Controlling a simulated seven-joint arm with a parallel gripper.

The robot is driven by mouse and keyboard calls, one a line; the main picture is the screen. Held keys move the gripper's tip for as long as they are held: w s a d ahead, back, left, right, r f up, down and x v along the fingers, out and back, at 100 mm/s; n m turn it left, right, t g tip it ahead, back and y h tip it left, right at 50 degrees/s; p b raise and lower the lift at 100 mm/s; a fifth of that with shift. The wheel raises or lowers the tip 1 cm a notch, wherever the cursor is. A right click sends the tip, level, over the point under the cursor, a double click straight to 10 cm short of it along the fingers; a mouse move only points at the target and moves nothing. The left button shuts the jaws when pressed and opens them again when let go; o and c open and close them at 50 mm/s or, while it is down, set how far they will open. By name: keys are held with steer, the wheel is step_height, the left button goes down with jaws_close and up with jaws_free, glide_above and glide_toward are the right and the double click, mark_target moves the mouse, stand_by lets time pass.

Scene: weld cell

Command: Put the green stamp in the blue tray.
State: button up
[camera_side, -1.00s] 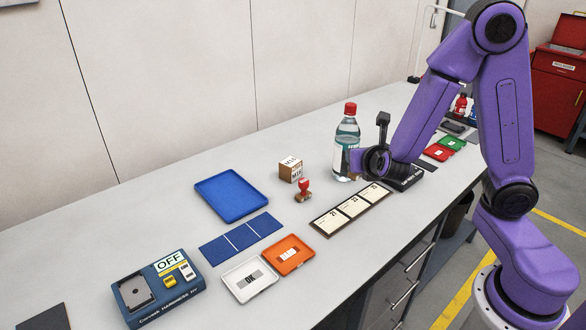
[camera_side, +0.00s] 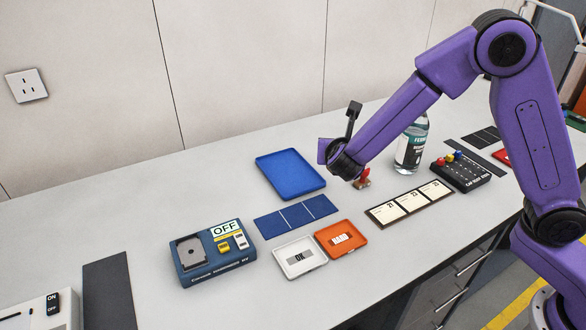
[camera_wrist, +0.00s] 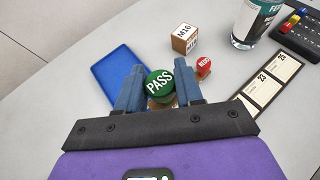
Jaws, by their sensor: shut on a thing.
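The green stamp (camera_wrist: 160,83), with a round top marked PASS, sits between the two fingers of my gripper (camera_wrist: 159,90) in the wrist view. The gripper is shut on it. The blue tray (camera_side: 290,176) lies on the bench, left of my wrist in the side view. In the wrist view the tray (camera_wrist: 113,70) shows beyond the left finger and looks empty where visible. In the side view my wrist hides the fingers and the green stamp.
A red stamp (camera_wrist: 203,67) stands close to the right finger. A cardboard M16 box (camera_wrist: 185,40) and a bottle (camera_side: 411,146) stand behind. Blue cards (camera_side: 297,217), white and orange trays (camera_side: 300,258) and a date strip (camera_side: 410,204) lie in front.

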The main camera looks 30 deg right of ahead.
steer(key=w+a+f, duration=0.1)
steer(key=w+f, duration=0.2)
steer(key=w, duration=0.1)
steer(key=w+a+f, duration=0.1)
steer(key=w+f, duration=0.2)
steer(key=w, duration=0.1)
steer(key=w+a+f, duration=0.1)
steer(key=w+f, duration=0.2)
steer(key=w, duration=0.1)
steer(key=shift+w+f, duration=0.25)
steer(key=shift+f, duration=1.55)
steer(key=shift+f, duration=0.15)
steer(key=o, duration=1)
steer(key=shift+o, duration=0.2)
